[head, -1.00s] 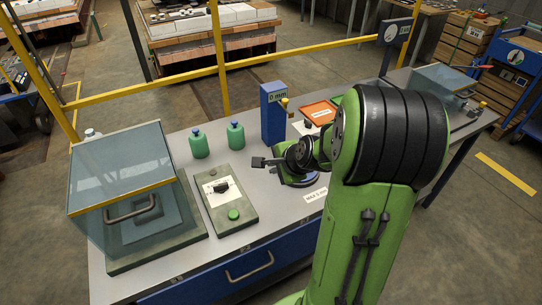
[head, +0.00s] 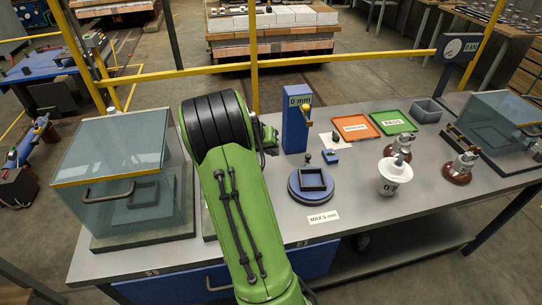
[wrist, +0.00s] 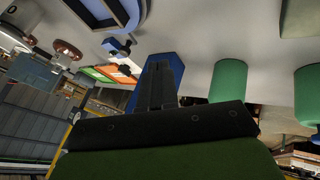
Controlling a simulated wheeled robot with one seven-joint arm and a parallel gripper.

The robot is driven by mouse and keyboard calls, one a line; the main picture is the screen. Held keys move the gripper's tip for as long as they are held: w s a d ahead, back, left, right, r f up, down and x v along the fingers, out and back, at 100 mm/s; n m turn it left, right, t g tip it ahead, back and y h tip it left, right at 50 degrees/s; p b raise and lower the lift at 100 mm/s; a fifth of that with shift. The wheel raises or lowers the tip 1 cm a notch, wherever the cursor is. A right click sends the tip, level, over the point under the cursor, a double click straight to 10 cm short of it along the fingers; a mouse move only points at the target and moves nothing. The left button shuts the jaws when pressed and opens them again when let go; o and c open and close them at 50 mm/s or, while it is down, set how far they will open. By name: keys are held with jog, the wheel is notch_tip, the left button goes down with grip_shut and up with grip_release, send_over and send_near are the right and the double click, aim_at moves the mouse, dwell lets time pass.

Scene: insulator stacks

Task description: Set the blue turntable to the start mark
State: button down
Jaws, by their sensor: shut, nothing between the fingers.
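The blue turntable (head: 298,192) is a round disc with a dark square frame on top, on the grey bench right of my arm in the head view. Part of it shows at the top of the wrist view (wrist: 125,28). I cannot make out a start mark on it. My gripper (wrist: 161,72) shows in the wrist view with its fingers together and nothing between them. In the head view my arm mostly hides the gripper, which is left of the turntable and apart from it.
The blue 0 mm gauge post (head: 296,128) stands behind the turntable. A white insulator (head: 394,178) and a brown one (head: 460,167) stand to the right. A clear-walled box (head: 115,165) is at left. Green bottles (wrist: 228,82) show in the wrist view.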

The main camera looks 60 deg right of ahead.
aim_at(311, 175)
jog(key=b+x, duration=0.2)
jog(key=x, duration=0.7)
jog(key=shift+s+d+f, duration=0.1)
jog(key=shift+d+f, duration=0.05)
jog(key=s+d, duration=0.1)
jog(key=s+d+b, duration=0.1)
jog(key=shift+s+d+f, duration=0.1)
jog(key=shift+s+d, duration=0.05)
jog(key=shift+s, duration=0.25)
jog(key=shift+s+d, duration=0.15)
jog(key=shift+s, duration=0.1)
jog(key=shift+d, duration=0.1)
